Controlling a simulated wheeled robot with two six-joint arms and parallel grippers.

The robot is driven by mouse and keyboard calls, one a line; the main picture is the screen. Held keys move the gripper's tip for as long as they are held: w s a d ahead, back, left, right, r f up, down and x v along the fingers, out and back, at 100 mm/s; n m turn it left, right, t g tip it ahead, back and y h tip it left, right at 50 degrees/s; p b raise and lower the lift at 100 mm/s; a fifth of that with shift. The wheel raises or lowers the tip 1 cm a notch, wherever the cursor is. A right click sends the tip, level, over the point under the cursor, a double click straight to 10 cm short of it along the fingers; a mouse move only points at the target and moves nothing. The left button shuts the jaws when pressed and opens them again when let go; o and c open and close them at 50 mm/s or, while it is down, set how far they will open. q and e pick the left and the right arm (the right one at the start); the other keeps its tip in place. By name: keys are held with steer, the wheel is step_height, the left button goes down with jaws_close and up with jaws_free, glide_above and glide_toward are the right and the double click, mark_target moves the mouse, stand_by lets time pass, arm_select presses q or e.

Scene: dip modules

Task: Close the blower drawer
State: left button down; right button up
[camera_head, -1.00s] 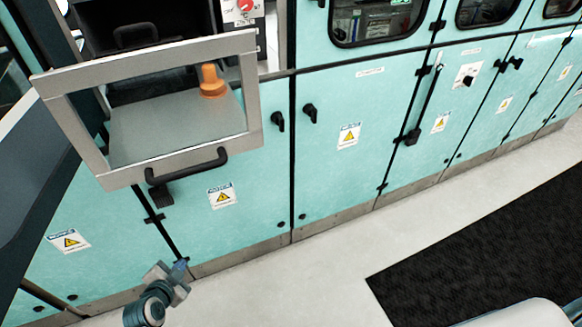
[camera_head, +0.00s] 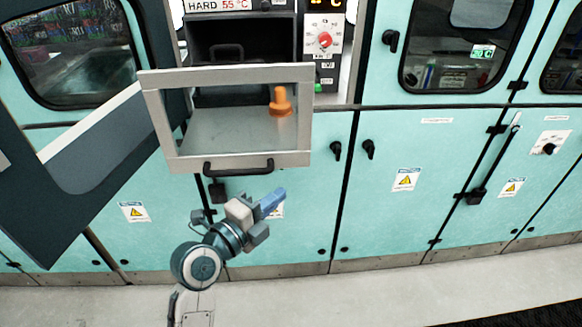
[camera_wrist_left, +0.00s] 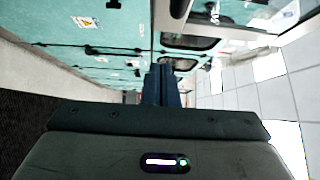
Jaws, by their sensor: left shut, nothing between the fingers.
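The blower drawer (camera_head: 300,145) is pulled out from the teal machine in the head view. It has a grey metal frame front with a black bar handle (camera_head: 238,168) along its lower edge. An orange knob-like piece (camera_head: 281,102) stands inside it. My left gripper (camera_head: 272,203) is below and slightly right of the handle, apart from it in the picture. Its blue fingers are shut and empty, pointing up to the right. In the left wrist view the closed fingers (camera_wrist_left: 162,85) show in the middle. My right gripper is in neither view.
A dark open door panel (camera_head: 70,190) stands to the left of the drawer. Teal cabinet doors (camera_head: 400,215) with black handles line the right. A control panel with a red knob (camera_head: 324,41) is above right. Pale floor (camera_head: 400,290) lies clear in front.

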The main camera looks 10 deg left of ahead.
mark_target(301, 164)
arm_select(q)
steer(key=shift+w+d+p, duration=0.2)
steer(key=shift+w+p, duration=0.5)
steer(key=shift+w, duration=0.7)
steer(key=shift+w+d+p, duration=0.25)
steer(key=shift+w+p, duration=0.5)
steer(key=shift+w, duration=0.65)
steer(key=shift+w+d+p, duration=0.2)
steer(key=shift+w+p, duration=0.5)
steer(key=shift+w, duration=0.7)
steer(key=shift+d, duration=0.1)
steer(key=shift+w, duration=0.1)
